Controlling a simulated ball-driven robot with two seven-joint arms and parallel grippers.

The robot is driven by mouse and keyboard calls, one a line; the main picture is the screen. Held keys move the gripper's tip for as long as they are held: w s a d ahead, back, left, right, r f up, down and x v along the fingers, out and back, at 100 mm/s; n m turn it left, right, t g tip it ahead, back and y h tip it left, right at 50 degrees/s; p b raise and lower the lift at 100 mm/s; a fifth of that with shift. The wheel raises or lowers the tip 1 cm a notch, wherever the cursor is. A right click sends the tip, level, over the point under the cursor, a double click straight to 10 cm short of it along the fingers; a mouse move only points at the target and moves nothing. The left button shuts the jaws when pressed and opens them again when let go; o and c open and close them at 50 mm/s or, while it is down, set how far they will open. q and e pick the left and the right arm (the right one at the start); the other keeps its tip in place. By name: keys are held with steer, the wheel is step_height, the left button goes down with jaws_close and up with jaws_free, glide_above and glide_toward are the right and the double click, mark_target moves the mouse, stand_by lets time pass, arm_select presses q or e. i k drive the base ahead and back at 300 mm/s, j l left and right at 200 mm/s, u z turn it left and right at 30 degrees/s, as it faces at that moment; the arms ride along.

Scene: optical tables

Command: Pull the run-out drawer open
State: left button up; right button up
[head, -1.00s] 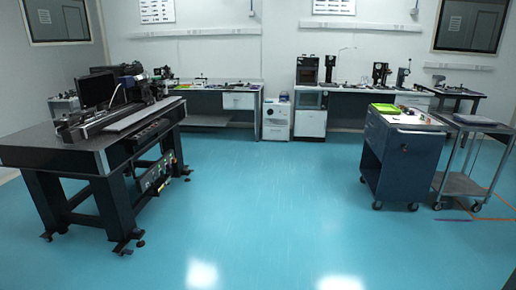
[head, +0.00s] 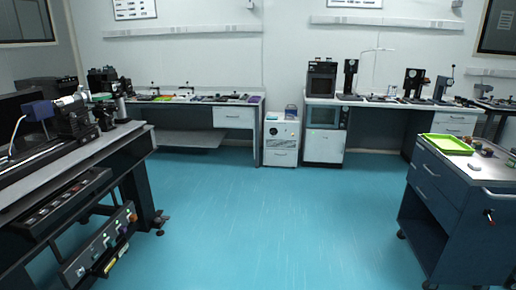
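Several closed drawers are in the head view, and I cannot tell which is the run-out drawer. A white drawer (head: 233,117) with a small handle hangs under the left back bench and looks shut. The dark blue cabinet on wheels (head: 440,217) at the right has drawer fronts with handles (head: 427,168) on its left side; they look shut. White drawers (head: 455,124) under the right back bench also look shut. Neither of my grippers is in view.
A black optical table (head: 130,140) with instruments stands at the left. A green tray (head: 447,144) lies on the blue cabinet. A small white cabinet (head: 281,140) stands between the back benches (head: 170,104). The blue floor (head: 270,220) in the middle is clear.

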mark_target(237, 112)
steer(key=i, duration=5.7)
steer(key=i+u, duration=0.15)
steer(key=i, duration=0.3)
steer(key=i+l+u, duration=0.15)
steer(key=i, duration=0.35)
steer(key=i+l+u, duration=0.15)
steer(key=i, duration=0.3)
